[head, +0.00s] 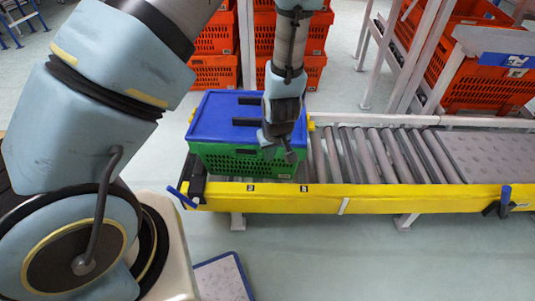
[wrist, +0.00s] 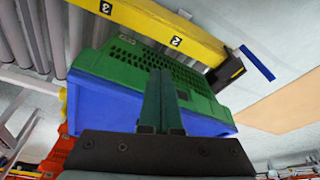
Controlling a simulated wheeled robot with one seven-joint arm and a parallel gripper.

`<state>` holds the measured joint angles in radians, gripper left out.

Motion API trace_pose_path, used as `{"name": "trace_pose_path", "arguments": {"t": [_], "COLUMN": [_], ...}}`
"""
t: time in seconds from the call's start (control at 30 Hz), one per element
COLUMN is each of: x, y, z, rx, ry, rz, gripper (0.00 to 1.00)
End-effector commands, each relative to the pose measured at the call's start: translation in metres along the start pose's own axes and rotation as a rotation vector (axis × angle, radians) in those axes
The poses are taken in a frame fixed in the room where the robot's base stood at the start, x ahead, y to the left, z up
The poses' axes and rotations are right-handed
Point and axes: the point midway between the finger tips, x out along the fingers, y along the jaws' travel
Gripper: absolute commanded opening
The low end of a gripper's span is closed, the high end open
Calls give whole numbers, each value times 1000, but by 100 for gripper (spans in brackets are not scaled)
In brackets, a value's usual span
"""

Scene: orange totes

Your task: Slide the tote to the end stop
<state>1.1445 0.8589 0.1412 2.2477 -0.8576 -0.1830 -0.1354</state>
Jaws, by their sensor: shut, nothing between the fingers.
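The tote (head: 225,160) is green with a blue lid (head: 222,117) and stands upright at the left end of the roller conveyor. In the wrist view the tote (wrist: 125,55) fills the middle, behind the fingers. A black end stop (head: 196,180) with a blue handle is at the conveyor's left end, beside the tote; it also shows in the wrist view (wrist: 230,72). I cannot tell whether tote and stop touch. My gripper (head: 279,152) is shut and empty, pointing down at the tote's right part and hiding some of it. In the wrist view its fingers (wrist: 162,100) are together. Contact with the tote is unclear.
The yellow conveyor rail (head: 390,199) runs along the front. Bare rollers (head: 385,155) lie to the right of the tote, then a grey studded plate (head: 487,155). Orange totes (head: 214,73) are stacked behind, with more on a rack (head: 478,85) at right.

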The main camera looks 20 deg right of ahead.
Motion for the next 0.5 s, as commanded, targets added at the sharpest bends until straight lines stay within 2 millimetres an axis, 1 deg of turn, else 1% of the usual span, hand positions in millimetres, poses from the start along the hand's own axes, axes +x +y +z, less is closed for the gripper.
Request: {"name": "trace_pose_path", "arguments": {"t": [0.03, 0.33, 0.37, 0.4, 0.5], "x": [13, 74, 79, 78, 81], "y": [-1, -1, -1, 0, 0], "z": [1, 1, 1, -7, -22], "rx": [-2, -1, -2, -3, -2], "ry": [-2, -4, -3, 0, 1], "rz": [-2, -2, -1, 1, 1], "gripper": [0, 0, 0, 0, 0]}}
